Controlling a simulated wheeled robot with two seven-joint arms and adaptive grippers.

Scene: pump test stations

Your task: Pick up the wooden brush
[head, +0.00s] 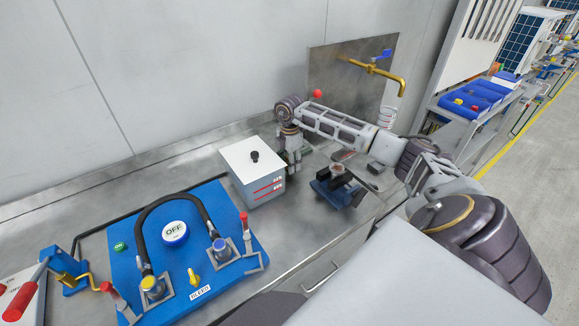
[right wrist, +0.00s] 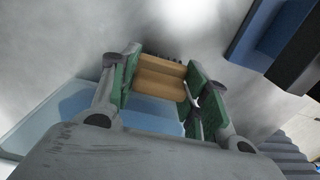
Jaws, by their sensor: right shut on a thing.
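The wooden brush (right wrist: 160,77) shows in the right wrist view as a tan wooden body with a dark bristle edge at its far side. My right gripper (right wrist: 158,88) has its green-padded fingers on both sides of the wood and is shut on it. In the head view my right gripper (head: 292,165) points down at the counter, just right of the white box. The brush cannot be made out there. Whether it touches the counter is unclear. My left gripper is not in view.
The white box (head: 254,172) with a black knob stands close left of the gripper. A blue vise-like fixture (head: 337,190) is to its right. A blue pump panel (head: 185,245) fills the front left. A brass faucet (head: 385,74) hangs at the back wall.

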